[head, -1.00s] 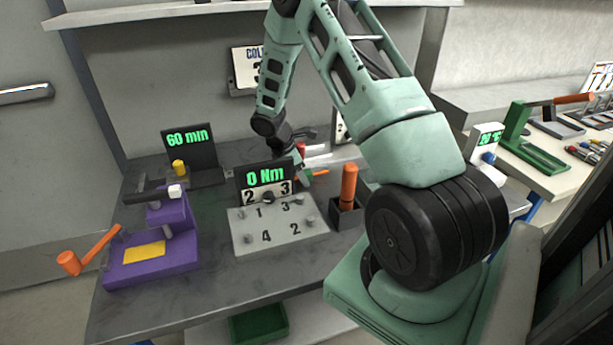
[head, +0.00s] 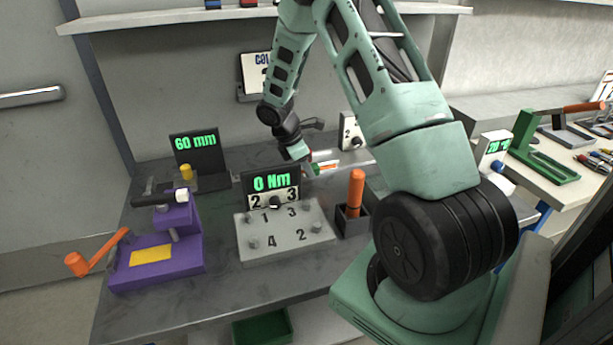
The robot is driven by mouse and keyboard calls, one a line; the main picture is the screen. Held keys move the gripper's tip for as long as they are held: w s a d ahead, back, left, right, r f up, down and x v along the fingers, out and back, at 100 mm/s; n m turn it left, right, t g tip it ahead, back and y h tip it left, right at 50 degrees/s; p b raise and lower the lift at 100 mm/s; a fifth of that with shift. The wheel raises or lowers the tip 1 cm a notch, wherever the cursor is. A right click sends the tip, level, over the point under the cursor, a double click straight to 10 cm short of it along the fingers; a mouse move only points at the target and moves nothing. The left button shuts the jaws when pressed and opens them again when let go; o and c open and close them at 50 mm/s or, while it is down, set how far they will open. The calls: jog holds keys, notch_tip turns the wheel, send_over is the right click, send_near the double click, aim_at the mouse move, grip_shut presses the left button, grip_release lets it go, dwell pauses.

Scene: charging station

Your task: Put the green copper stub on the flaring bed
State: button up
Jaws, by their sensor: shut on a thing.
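My gripper (head: 309,166) is behind and right of the "0 Nm" display, partly hidden by it. It is shut on a small stub with a green band and a copper-orange end (head: 327,167), held roughly level above the bench, its end pointing right. A purple bench tool (head: 178,238) with a yellow pad (head: 151,256) and an orange-ended lever stands at the front left of the bench, well away from my gripper. It looks like the flaring tool, but no label confirms this. The pad looks bare.
The "0 Nm" display (head: 271,183) stands behind a grey numbered block (head: 285,238) with several pegs. An orange-handled tool (head: 356,190) stands in a dark holder to its right. A "60 mm" display (head: 196,145) is at the back left. Grey bench (head: 235,290) is clear in front.

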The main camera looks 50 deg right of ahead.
notch_tip(320, 180, up, 14)
jog(key=shift+f, duration=0.15)
dwell(0.3)
